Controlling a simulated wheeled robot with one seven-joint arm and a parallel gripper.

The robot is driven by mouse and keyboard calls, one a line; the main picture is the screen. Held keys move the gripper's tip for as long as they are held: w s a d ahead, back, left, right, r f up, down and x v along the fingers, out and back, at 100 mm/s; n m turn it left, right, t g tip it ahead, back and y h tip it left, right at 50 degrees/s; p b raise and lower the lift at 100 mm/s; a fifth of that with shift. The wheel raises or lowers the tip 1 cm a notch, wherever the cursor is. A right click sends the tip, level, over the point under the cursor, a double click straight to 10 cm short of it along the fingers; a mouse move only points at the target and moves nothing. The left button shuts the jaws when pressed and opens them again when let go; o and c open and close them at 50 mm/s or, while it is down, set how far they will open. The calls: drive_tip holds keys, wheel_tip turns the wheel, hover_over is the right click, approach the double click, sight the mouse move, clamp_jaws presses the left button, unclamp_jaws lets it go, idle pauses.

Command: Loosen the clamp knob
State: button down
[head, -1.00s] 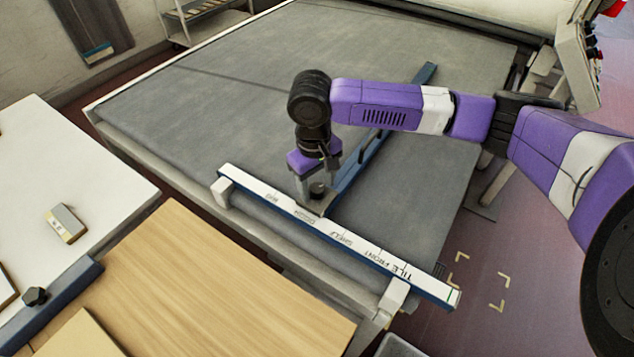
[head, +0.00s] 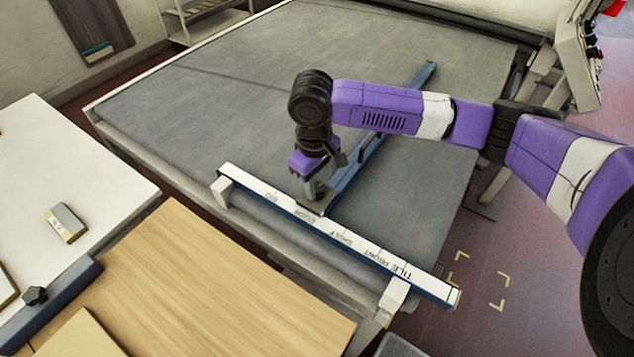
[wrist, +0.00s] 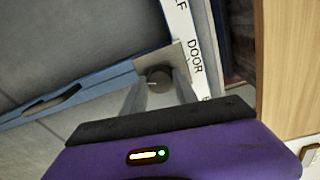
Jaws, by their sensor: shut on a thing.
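The clamp knob (wrist: 158,77) is a dark round knob with a light mark on its top, on a grey metal plate (wrist: 183,52) in the wrist view. My gripper (wrist: 160,90) points down with its two fingers on either side of the knob, shut on it. In the head view my gripper (head: 314,194) stands at the joint of the blue slotted bar (head: 378,135) and the white labelled rail (head: 337,235). There the fingers mostly hide the knob.
The grey belt (head: 230,110) lies flat around the bar. A wooden board (head: 190,280) and a white table (head: 70,160) with a small block (head: 66,223) are at left. Another dark knob (head: 35,295) sits on a blue bar there. A control box (head: 578,55) stands at upper right.

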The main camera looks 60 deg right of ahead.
drive_tip(key=n, duration=0.5)
drive_tip(key=shift+b, duration=0.4)
drive_tip(key=n+b, duration=0.1)
drive_tip(key=n, duration=0.3)
drive_tip(key=shift+d+n, duration=0.1)
drive_tip(key=shift+n, duration=0.3)
drive_tip(key=n+b, duration=0.2)
drive_tip(key=n, duration=0.2)
drive_tip(key=shift+f+n+t+b, duration=0.1)
drive_tip(key=shift+n+t+b, duration=0.2)
drive_tip(key=shift+b, duration=0.1)
drive_tip(key=shift+d+n+y+b, duration=0.1)
drive_tip(key=shift+n+y+b, duration=0.2)
drive_tip(key=shift+n+b, duration=1.45)
drive_tip(key=shift+n+p, duration=0.55)
drive_tip(key=shift+n, duration=0.1)
drive_tip(key=c, duration=0.9)
unclamp_jaws()
drive_tip(key=shift+c, duration=0.2)
drive_tip(key=shift+r, duration=0.2)
